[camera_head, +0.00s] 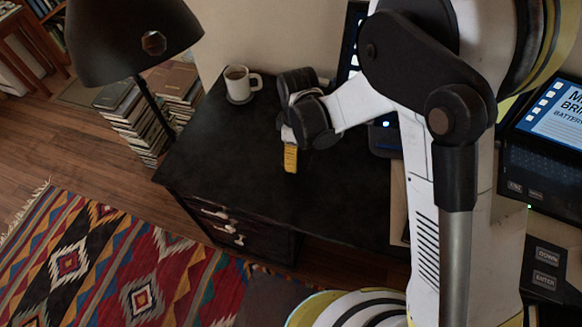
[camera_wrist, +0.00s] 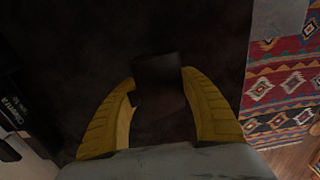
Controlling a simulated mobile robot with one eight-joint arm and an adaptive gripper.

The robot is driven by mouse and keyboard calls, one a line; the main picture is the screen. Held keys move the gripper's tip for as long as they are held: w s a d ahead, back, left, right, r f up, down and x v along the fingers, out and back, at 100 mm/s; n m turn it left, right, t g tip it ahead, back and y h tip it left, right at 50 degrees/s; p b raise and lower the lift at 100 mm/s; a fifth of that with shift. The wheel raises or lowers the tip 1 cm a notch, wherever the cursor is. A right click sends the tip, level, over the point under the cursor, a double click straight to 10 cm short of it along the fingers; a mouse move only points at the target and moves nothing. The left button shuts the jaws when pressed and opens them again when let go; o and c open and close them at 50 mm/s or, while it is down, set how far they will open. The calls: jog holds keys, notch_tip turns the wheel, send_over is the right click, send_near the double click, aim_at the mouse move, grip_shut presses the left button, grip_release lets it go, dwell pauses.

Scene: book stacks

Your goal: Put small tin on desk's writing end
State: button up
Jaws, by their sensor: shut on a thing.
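The desk (camera_head: 220,155) is black and runs from the mug end at the left to behind my arm at the right. My gripper (camera_head: 290,158) points down over its middle, with one yellow finger showing. In the wrist view my gripper (camera_wrist: 160,98) has its two yellow fingers on either side of a dark brown, box-like thing (camera_wrist: 158,72), which I take to be the small tin, and is shut on it. The tin cannot be made out in the head view. The dark desk top (camera_wrist: 85,50) lies below; whether the tin touches it I cannot tell.
A white mug (camera_head: 237,82) stands on a coaster at the desk's back left. A black lamp (camera_head: 130,40) rises at the left, near book stacks (camera_head: 135,115). A patterned rug (camera_head: 100,260) lies in front. A dark device (camera_head: 385,135) stands behind my arm. The desk's left front is clear.

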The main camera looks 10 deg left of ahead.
jog(key=shift+s+a+f, duration=0.1)
jog(key=shift+a+f, duration=0.4)
jog(key=shift+a, duration=0.15)
jog(key=shift+f+b, duration=1)
jog(key=shift+f, duration=0.85)
jog(key=shift+f, duration=0.25)
jog(key=o, duration=1.4)
jog(key=shift+c, duration=0.2)
jog(key=shift+r, duration=0.1)
jog(key=r+p, duration=0.4)
jog(key=r, duration=0.8)
jog(key=shift+w+r+p, duration=0.15)
jog(key=shift+w+p, duration=0.05)
jog(key=shift+p, duration=0.2)
